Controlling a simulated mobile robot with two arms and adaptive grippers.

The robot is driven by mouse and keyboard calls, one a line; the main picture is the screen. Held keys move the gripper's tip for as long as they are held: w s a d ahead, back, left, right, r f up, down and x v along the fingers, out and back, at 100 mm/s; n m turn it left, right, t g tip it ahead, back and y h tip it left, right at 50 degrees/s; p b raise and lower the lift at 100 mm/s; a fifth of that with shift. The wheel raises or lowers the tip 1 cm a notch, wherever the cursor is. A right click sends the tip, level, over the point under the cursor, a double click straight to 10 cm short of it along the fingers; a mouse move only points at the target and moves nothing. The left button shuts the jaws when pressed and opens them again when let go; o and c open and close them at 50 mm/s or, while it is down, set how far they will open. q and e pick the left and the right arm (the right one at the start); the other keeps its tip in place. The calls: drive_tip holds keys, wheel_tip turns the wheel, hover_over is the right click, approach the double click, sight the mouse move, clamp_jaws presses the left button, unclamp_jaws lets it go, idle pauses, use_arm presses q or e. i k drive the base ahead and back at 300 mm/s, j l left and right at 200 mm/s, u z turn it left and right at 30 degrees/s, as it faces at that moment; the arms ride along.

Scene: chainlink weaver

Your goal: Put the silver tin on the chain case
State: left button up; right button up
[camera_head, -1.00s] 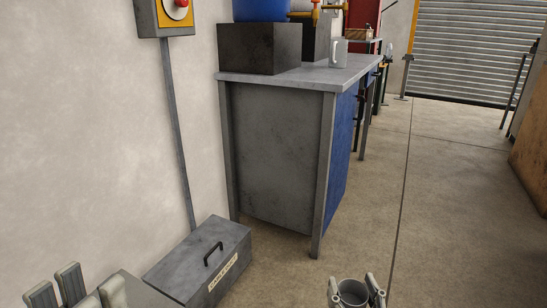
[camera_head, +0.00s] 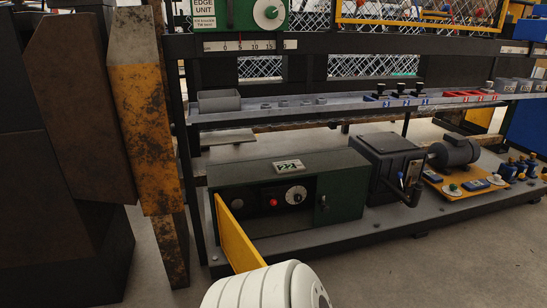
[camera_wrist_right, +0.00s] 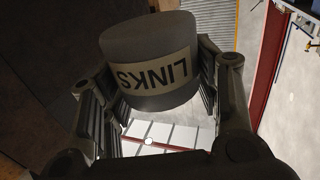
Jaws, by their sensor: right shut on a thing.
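The silver tin (camera_wrist_right: 148,38) fills the upper middle of the right wrist view. It is a short grey can with a pale band reading LINKS, upside down in the picture. My right gripper (camera_wrist_right: 155,85) is shut on it, with jointed fingers on both its left and right sides. In the head view neither gripper nor the tin shows; a white rounded part of my arm is at the bottom. My left gripper is out of view. I cannot make out a chain case in the current views.
A machine frame with a grey shelf (camera_head: 350,110) spans the head view. Below stand a dark green control box (camera_head: 345,183) with an open yellow door (camera_head: 237,238), and a grey motor (camera_head: 455,151). A rusty yellow post (camera_head: 147,125) is at left. Floor is clear in front.

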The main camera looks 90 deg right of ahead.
sight(340, 162)
drive_tip(key=l+z, duration=0.2)
drive_tip(key=z, duration=1.5)
drive_tip(key=i+l, duration=0.1)
drive_tip(key=l, duration=0.3)
drive_tip(key=i+l+z, duration=0.15)
drive_tip(key=l, duration=0.2)
drive_tip(key=i+l, duration=0.1)
drive_tip(key=l, duration=0.3)
drive_tip(key=i+l+z, duration=0.1)
drive_tip(key=l, duration=0.25)
